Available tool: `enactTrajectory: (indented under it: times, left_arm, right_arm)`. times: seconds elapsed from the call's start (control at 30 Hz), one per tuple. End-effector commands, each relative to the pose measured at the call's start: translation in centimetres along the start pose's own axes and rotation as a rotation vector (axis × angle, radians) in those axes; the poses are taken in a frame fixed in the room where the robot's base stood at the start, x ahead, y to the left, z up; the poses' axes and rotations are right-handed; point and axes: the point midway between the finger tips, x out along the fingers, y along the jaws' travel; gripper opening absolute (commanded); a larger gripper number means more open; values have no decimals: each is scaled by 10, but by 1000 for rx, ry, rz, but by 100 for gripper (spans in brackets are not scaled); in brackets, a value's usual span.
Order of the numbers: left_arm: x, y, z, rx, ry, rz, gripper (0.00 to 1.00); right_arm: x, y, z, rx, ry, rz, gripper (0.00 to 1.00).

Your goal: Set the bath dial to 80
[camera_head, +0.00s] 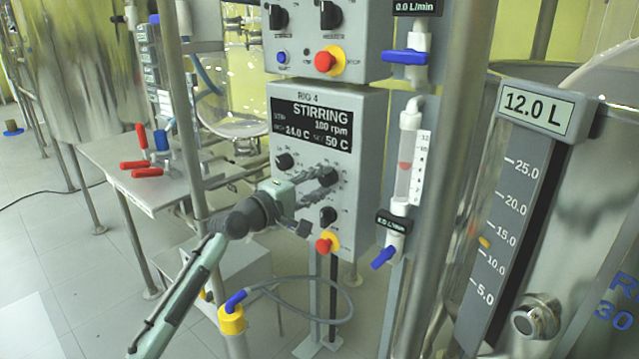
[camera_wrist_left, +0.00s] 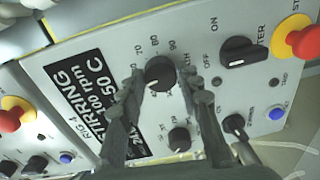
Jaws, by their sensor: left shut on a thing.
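The fingers hide part of the scale. My right gripper is in neither view.
A smaller black knob (camera_head: 285,161) sits left of the dial. A black switch (camera_head: 328,216) and a red emergency stop (camera_head: 326,243) lie below. A glass flowmeter (camera_head: 406,165) and a steel post (camera_head: 452,170) stand close on the right.

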Motion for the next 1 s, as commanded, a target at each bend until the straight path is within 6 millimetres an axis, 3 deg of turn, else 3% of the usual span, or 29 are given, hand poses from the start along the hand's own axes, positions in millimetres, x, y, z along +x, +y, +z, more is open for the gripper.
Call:
enactTrajectory:
  times: [0.5, 1.0]
  left_arm:
    - [0, -3, 0, 492, 23, -4, 5]
    - [0, -5, -1, 965, 44, -7, 5]
  right_arm:
    - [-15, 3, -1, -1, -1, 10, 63]
    - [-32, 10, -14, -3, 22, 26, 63]
